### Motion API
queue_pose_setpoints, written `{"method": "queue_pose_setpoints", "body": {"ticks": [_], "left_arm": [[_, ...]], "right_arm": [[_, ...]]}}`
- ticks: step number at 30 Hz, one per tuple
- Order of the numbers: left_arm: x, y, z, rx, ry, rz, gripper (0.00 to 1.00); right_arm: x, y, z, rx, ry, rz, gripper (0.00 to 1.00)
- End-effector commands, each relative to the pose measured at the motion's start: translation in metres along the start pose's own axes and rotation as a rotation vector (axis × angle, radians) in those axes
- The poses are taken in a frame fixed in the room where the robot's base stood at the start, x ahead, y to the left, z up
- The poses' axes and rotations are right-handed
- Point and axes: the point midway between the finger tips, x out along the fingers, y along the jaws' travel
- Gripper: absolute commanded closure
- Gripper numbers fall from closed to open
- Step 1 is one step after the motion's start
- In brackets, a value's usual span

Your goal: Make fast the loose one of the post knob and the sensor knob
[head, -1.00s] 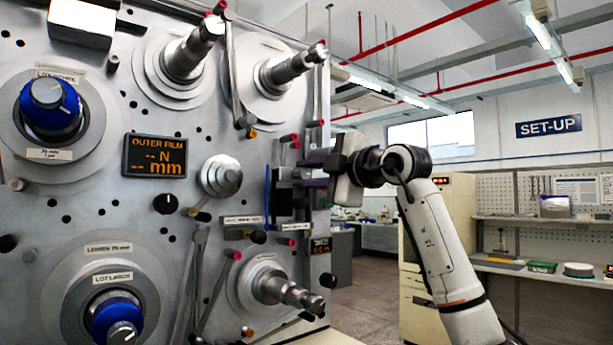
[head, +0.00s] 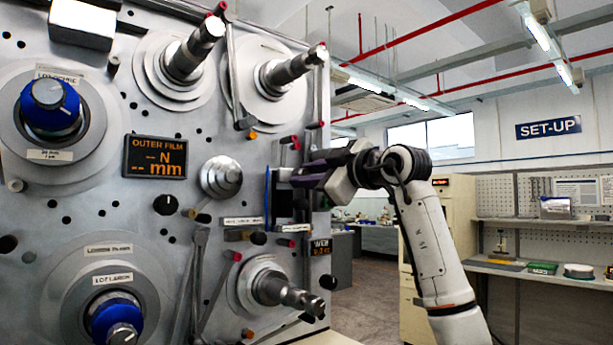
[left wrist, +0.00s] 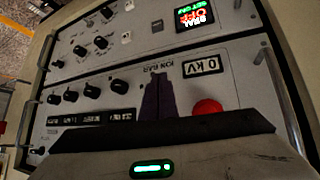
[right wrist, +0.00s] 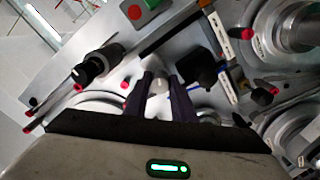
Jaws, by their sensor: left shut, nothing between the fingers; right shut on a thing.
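My right gripper (head: 296,176) is at the right part of the big machine panel, its purple fingers pointing left. In the right wrist view, its fingers (right wrist: 160,88) are shut on a small pale round knob (right wrist: 158,82). Whether this is the post knob or the sensor knob, I cannot tell. In the head view the gripper hides the knob. No looseness shows in either knob. My left gripper (left wrist: 157,82) is shut and empty in front of a grey control cabinet (left wrist: 70,75); it is out of the head view.
The machine panel (head: 110,210) carries spindles, blue knobs and an orange-lettered display (head: 155,157). The cabinet near my left gripper has black knobs and a red button (left wrist: 207,108). Shelves (head: 545,222) stand far right.

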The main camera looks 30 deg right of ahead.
Motion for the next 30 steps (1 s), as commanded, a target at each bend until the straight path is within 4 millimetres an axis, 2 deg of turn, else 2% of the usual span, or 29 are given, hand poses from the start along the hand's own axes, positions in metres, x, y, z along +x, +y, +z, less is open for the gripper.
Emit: {"method": "queue_pose_setpoints", "body": {"ticks": [10,11,14,24,26,30], "left_arm": [[0.0,0.0,0.0,0.0,0.001,0.0,1.0],[0.0,0.0,0.0,0.0,0.001,0.0,1.0],[0.0,0.0,0.0,-0.001,0.001,0.0,1.0],[0.001,0.0,0.001,0.0,0.0,0.0,1.0],[0.003,0.0,0.003,0.0,0.0,0.0,1.0],[0.008,0.0,0.009,0.003,-0.005,0.0,1.0]], "right_arm": [[0.0,-0.001,0.001,0.005,-0.002,-0.003,1.0],[0.0,-0.001,0.001,0.005,-0.002,-0.003,0.74],[0.0,-0.001,0.001,0.005,-0.002,-0.003,0.58],[-0.003,-0.001,0.001,0.003,0.0,-0.001,0.58],[-0.008,-0.001,0.001,0.003,0.0,0.0,0.58],[-0.032,-0.001,0.003,0.001,0.0,0.003,0.58]]}}
